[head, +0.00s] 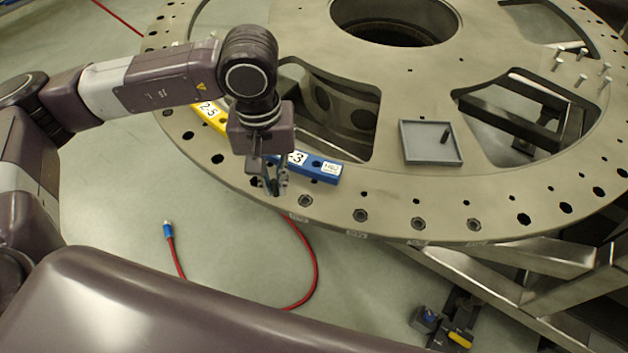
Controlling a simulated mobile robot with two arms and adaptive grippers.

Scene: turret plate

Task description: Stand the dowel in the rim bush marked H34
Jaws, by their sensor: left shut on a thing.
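My left gripper (271,187) points down over the near rim of the large grey turret plate (400,185), just left of the blue block's end. It is shut on a slim thing, most likely the dowel, which the fingers mostly hide. I cannot tell whether its lower end is in a hole. Several rim bushes sit to the right: one beside the gripper (305,200), then others (360,215), (418,223), (473,225). Small labels (356,233) mark the rim edge; I cannot read H34. My right gripper is not in view.
A grey tray (404,150) on the plate holds a short dark cylinder (445,135). A blue block (325,169) and a yellow block (211,114) lie along the rim. Several bolts (580,80) stand at the far right. A red hose (316,265) lies on the floor.

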